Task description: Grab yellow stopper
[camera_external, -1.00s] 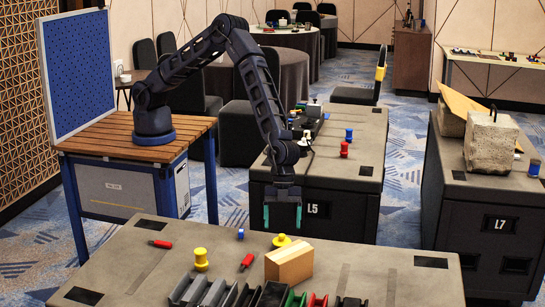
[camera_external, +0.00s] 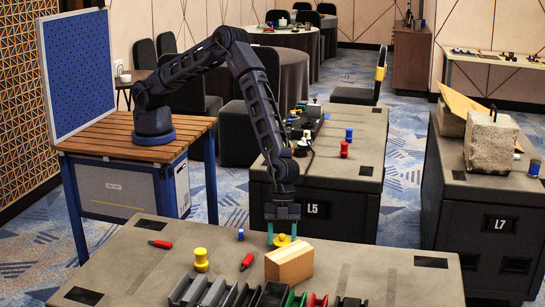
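A yellow stopper (camera_external: 282,241) stands on the near grey table (camera_external: 390,275), just behind a wooden block that hides its lower part. A second yellow piece (camera_external: 201,261), shaped like a spool or knob, stands further left on the same table. My gripper (camera_external: 282,232) points straight down directly over the stopper behind the block. Its two teal fingers are apart, one to the left and one to the right of the stopper's top. I cannot tell whether they touch it.
The wooden block (camera_external: 289,263) stands close in front of my gripper. Red pieces (camera_external: 247,262) and (camera_external: 160,244) and a small blue piece (camera_external: 241,234) lie to the left. Coloured and grey holders (camera_external: 245,296) line the front edge. The table's right side is mostly clear.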

